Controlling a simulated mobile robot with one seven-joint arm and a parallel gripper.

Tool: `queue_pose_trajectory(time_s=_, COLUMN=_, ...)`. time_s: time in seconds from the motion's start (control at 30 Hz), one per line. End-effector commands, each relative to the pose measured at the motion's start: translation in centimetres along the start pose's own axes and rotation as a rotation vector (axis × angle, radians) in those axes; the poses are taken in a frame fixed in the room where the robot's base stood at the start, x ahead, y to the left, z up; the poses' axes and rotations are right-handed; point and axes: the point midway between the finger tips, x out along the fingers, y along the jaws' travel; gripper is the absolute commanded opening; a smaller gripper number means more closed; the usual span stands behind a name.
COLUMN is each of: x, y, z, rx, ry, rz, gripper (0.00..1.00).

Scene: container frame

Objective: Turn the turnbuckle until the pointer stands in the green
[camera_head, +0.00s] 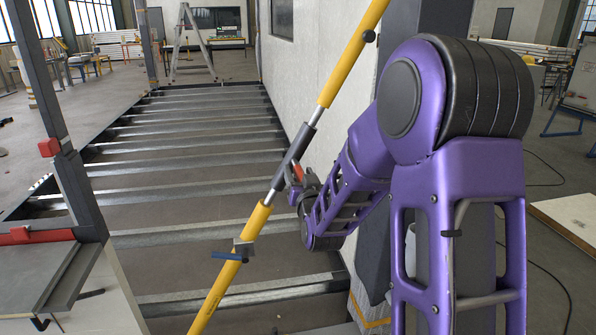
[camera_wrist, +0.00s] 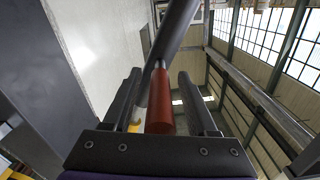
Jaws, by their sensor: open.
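A yellow brace (camera_head: 343,72) runs diagonally through the head view. Its dark grey turnbuckle sleeve (camera_head: 301,143) sits mid-length between bright threaded rods. A red handle (camera_head: 297,172) sticks out beside the sleeve. My gripper (camera_head: 303,182) is at this handle, partly hidden by my purple arm. In the wrist view, my open gripper (camera_wrist: 159,76) has one finger on each side of the red handle (camera_wrist: 160,105), with gaps visible. The dark grey sleeve (camera_wrist: 180,28) crosses beyond the fingertips. I cannot make out a pointer or a green zone.
A grey clamp with a blue lever (camera_head: 231,255) sits on the lower yellow tube. A white wall panel (camera_head: 310,75) stands behind the brace. Steel floor joists (camera_head: 185,165) with open gaps lie to the left. A dark post with red fittings (camera_head: 49,147) stands at far left.

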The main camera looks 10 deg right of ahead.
Motion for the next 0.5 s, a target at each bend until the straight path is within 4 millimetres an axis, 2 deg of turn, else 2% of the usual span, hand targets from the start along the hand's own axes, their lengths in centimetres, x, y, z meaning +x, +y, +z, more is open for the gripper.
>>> queue_pose_trajectory(time_s=0.23, x=-0.01, y=0.0, z=-0.01, rx=0.0, ry=0.0, rz=0.0, gripper=0.58)
queue_pose_trajectory(time_s=0.5, x=-0.01, y=0.0, z=0.0, rx=0.0, ry=0.0, rz=0.0, gripper=0.1)
